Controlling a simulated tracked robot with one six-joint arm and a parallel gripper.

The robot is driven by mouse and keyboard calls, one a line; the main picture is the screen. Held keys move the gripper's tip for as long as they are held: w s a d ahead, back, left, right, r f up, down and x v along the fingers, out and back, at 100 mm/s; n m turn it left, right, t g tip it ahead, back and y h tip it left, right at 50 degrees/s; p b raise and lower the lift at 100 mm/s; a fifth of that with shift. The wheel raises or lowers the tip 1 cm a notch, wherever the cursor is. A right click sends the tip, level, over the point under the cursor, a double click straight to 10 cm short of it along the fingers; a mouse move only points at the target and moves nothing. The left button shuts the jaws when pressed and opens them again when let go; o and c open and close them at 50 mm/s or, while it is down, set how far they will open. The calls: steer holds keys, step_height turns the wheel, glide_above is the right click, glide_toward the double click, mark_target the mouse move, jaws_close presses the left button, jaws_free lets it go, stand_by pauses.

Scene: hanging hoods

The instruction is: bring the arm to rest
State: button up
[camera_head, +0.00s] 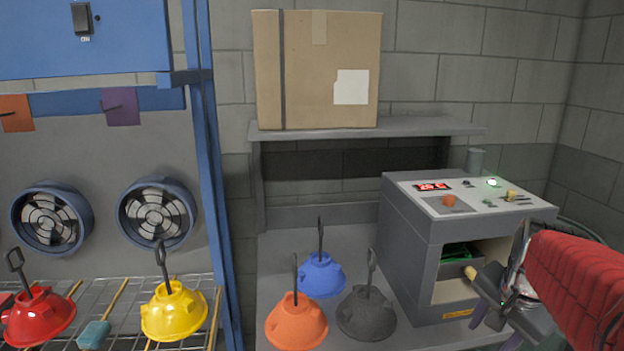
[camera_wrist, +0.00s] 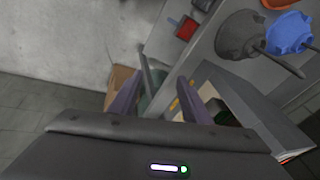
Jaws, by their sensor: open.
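My arm, in a red sleeve, comes in from the right edge of the head view. My gripper (camera_head: 494,328) hangs low in front of the grey control box, with its purple fingers pointing down. In the wrist view the two fingers (camera_wrist: 157,92) stand apart with nothing held between them. Part of the gripper is cut off or hidden by the arm in the head view.
The grey control box (camera_head: 408,236) is close behind my gripper. Orange (camera_head: 296,320), blue (camera_head: 321,277) and dark grey (camera_head: 366,315) hoods stand left of it. A blue-framed rack (camera_head: 212,170) holds red and yellow hoods. A cardboard box (camera_head: 318,70) sits on the shelf.

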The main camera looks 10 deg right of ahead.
steer(key=s+a+n, duration=0.3)
steer(key=a+n, duration=0.1)
steer(key=a, duration=0.3)
steer(key=s+a+n+t+y, duration=0.1)
steer(key=s+a+n, duration=0.2)
steer(key=a+n, duration=0.2)
steer(key=s+a+n+t, duration=0.1)
steer(key=s+a+n, duration=0.2)
steer(key=a, duration=0.7)
steer(key=shift+f+n+y, duration=0.3)
steer(key=shift+f+n, duration=0.15)
steer(key=shift+n, duration=0.55)
steer(key=shift+a, duration=0.1)
